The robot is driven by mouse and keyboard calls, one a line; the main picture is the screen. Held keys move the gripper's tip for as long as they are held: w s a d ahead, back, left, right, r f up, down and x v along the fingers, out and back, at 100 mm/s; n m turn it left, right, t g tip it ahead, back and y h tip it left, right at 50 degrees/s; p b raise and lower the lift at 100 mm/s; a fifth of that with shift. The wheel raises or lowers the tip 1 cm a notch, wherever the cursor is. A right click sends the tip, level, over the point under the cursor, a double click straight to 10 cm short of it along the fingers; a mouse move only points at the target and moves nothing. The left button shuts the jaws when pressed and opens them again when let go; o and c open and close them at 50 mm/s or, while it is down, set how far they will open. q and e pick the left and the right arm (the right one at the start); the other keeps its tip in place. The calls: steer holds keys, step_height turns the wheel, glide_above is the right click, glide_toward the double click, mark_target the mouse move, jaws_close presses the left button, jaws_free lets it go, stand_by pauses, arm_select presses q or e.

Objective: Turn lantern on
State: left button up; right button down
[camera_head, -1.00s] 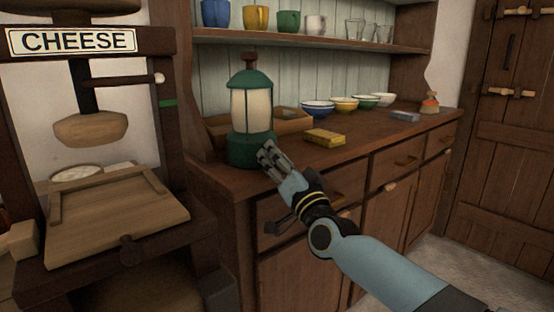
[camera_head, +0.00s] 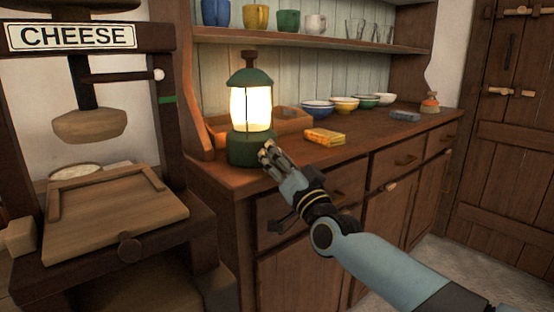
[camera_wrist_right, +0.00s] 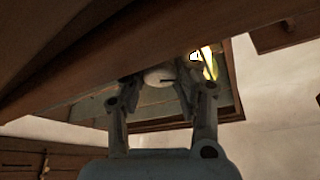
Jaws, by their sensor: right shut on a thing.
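The green lantern (camera_head: 250,148) stands upright at the near left corner of the dresser top. Its glass (camera_head: 250,108) glows bright yellow-white, so it is lit. My right gripper (camera_head: 267,152) is at the right front of the lantern's base, its fingers against it. In the right wrist view, the fingers (camera_wrist_right: 158,80) are closed around a pale round knob (camera_wrist_right: 158,76). The lit lantern glass also shows in the wrist view (camera_wrist_right: 208,62), just beyond the right finger. In the head view the fingers hide the knob. My left gripper is out of view.
Several bowls (camera_head: 343,104) stand farther back. A cheese press (camera_head: 115,215) is at the left. The dresser's front edge runs under my right wrist.

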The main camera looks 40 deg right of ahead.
steer(key=n+y+b, duration=0.1)
steer(key=n, duration=0.2)
steer(key=n+y+b, duration=0.1)
steer(key=n+y, duration=0.1)
steer(key=n, duration=0.1)
steer(key=shift+f+t, duration=0.15)
steer(key=shift+t, duration=0.15)
steer(key=shift+n+y+b, duration=0.45)
steer(key=shift+n+y, duration=0.15)
steer(key=shift+n, duration=0.3)
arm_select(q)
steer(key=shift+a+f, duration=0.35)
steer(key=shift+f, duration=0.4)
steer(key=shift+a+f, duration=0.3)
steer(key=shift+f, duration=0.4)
arm_select(e)
steer(key=shift+n, duration=0.3)
steer(key=c, duration=1.2)
jaws_free()
steer(key=shift+c, duration=0.2)
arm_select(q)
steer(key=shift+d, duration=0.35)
arm_select(e)
steer(key=v, duration=1.2)
steer(key=shift+d, duration=0.15)
